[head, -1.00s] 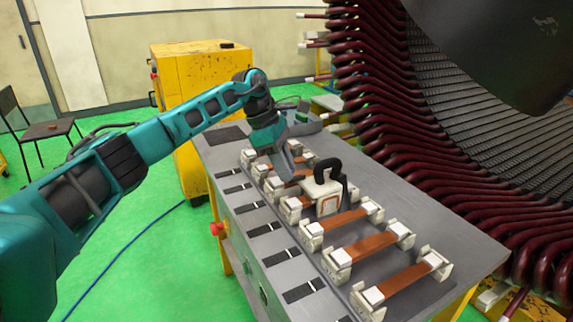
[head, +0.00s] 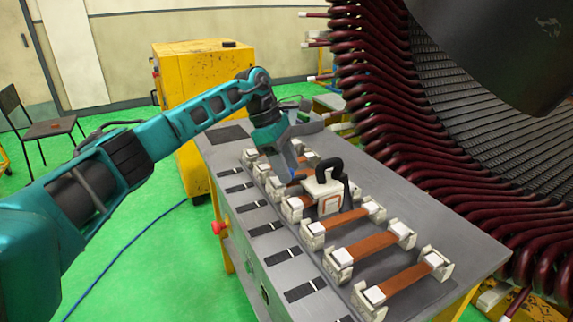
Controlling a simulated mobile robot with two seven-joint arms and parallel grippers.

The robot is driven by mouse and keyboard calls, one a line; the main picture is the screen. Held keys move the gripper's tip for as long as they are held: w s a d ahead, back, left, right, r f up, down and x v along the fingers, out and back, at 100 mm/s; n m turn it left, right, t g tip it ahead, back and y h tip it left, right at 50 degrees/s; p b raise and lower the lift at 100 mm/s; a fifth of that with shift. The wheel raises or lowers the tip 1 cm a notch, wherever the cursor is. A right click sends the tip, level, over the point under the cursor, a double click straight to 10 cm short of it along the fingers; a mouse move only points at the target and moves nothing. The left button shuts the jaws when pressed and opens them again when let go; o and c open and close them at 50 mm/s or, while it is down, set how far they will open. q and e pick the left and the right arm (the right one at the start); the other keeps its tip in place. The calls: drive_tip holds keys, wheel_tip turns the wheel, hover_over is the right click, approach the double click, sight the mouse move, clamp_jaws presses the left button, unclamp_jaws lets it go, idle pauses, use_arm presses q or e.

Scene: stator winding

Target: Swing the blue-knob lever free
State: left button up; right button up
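My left gripper (head: 290,172) points down over the far part of the row of white clamps on the grey bench (head: 440,215). Its fingers are small and partly hidden, so their opening does not show. No blue-knob lever can be made out; the wrist and a white block cover part of that area. The white block with a black looped handle (head: 328,170) stands on the row, just nearer than the gripper. Brown bars (head: 372,245) lie across pairs of white clamps (head: 340,262). My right gripper is out of view.
A large stator with dark red coil ends (head: 400,150) rises close along the right of the bench. A yellow cabinet (head: 195,80) stands behind my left arm. A red button (head: 218,228) sits on the bench's left side. A chair (head: 40,128) is at far left.

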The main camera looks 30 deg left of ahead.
use_arm(q)
drive_tip(key=v, duration=1.3)
drive_tip(key=shift+f, duration=0.1)
